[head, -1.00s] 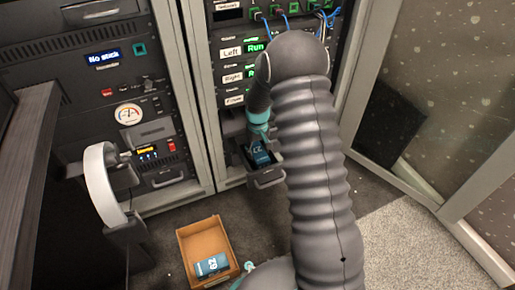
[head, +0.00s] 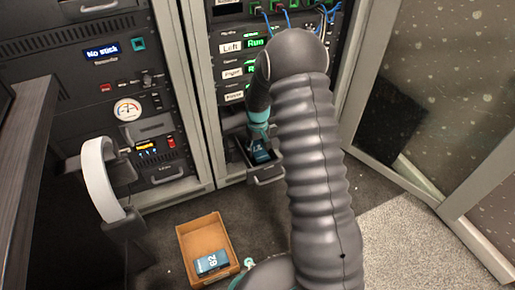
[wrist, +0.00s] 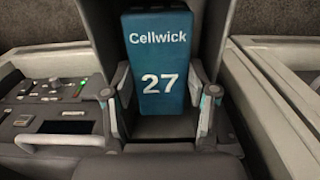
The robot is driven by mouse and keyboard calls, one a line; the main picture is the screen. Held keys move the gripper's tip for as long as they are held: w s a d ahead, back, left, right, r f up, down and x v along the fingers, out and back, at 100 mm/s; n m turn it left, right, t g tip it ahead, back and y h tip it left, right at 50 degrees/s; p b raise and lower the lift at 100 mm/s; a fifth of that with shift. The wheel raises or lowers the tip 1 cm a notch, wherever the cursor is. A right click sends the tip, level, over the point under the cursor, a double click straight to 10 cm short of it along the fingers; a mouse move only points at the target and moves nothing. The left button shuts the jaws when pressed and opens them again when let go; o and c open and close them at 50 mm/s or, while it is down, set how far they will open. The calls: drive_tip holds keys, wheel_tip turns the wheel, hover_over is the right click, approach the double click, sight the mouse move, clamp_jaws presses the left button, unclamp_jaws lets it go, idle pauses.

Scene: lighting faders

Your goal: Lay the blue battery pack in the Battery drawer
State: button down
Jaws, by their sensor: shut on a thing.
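The blue battery pack, labelled "Cellwick 27" (wrist: 163,65), is between the two fingers of my gripper (wrist: 160,103) in the wrist view. My gripper is shut on it. In the head view the same pack (head: 262,152) shows in or just over an open dark drawer (head: 266,180) low in the right rack, under my gripper (head: 260,135). Dark drawer walls stand on both sides of the pack in the wrist view. My arm covers part of the drawer, and I cannot tell whether the pack touches its floor. No drawer label is readable.
A cardboard box (head: 188,246) on the floor holds another blue pack (head: 212,262) marked with a number. The left rack (head: 125,85) has a display, a dial and a white curved handle-like part (head: 97,180) before it. A glass door frame (head: 415,192) stands open at right.

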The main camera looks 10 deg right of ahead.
sight(258, 149)
drive_tip(key=shift+f, duration=0.25)
drive_tip(key=shift+c, duration=1.2)
unclamp_jaws()
wheel_tip(258, 149, up, 12)
